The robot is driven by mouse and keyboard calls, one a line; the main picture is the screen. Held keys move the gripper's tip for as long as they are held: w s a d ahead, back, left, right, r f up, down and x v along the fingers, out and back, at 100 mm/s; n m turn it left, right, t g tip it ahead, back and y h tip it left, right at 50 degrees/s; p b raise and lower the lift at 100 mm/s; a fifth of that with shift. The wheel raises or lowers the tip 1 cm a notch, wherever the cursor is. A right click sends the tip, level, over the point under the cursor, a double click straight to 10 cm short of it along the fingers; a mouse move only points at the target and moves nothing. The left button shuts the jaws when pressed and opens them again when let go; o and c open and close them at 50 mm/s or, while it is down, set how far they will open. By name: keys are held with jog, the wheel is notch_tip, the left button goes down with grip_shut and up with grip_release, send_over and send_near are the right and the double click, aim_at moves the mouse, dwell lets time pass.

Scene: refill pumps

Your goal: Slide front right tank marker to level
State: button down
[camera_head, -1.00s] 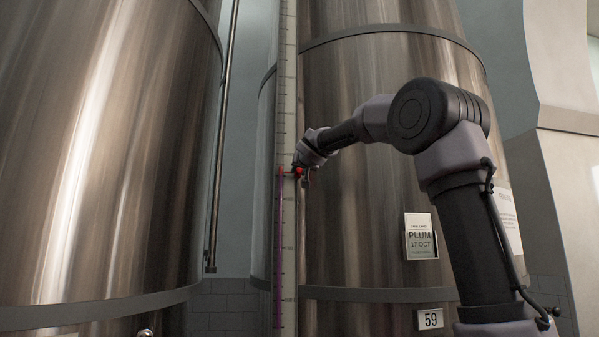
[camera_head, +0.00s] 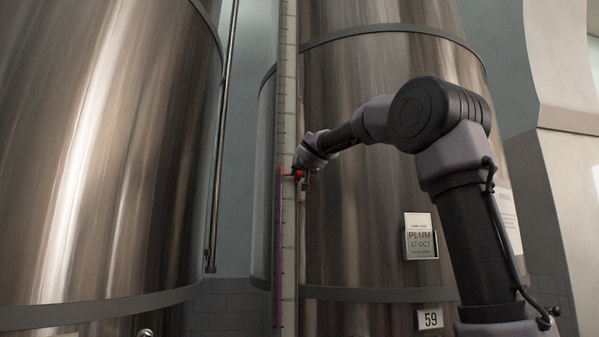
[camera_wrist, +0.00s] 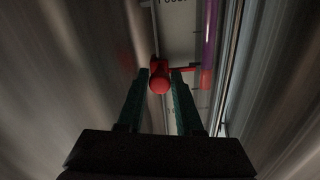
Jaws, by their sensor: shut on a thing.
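The red tank marker (camera_head: 299,174) sits on the pale gauge scale (camera_head: 289,215) on the front of the right steel tank (camera_head: 370,190). Its thin red pointer reaches left toward the sight tube, close to the top of the purple liquid column (camera_head: 282,235). My gripper (camera_head: 303,172) is at the marker. In the wrist view the round red knob of the marker (camera_wrist: 160,80) is between the two dark green fingers of my gripper (camera_wrist: 160,92), which are shut on it. The purple column (camera_wrist: 209,45) shows right of the knob there.
A label reading PLUM 17 OCT (camera_head: 421,236) and a plate numbered 59 (camera_head: 430,320) are on the right tank. Another steel tank (camera_head: 100,150) stands at the left, with a thin vertical pipe (camera_head: 222,140) in the gap.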

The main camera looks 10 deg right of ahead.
jog(key=shift+f, duration=0.1)
jog(key=c, duration=0.6)
grip_release()
jog(key=s, duration=1)
jog(key=shift+s, duration=0.4)
jog(key=s+d+f+m+g+h, duration=0.1)
jog(key=s+d+f+g, duration=0.2)
jog(key=s+d+f, duration=0.55)
jog(key=s+d+f+m+g+h, duration=0.15)
jog(key=s+f+g, duration=0.35)
jog(key=f, duration=0.8)
jog(key=s+a+f+g+y, duration=0.1)
jog(key=s+f, duration=0.4)
jog(key=s+a+f+g+y, duration=0.1)
jog(key=s+f+y, duration=0.1)
jog(key=s+f, duration=0.3)
jog(key=s+a+f+g+y, duration=0.1)
jog(key=s+a+f, duration=0.1)
jog(key=s+f, duration=0.4)
jog(key=shift+a+f+n+y, duration=0.1)
jog(key=shift+n+y, duration=0.15)
jog(key=shift+y, duration=0.1)
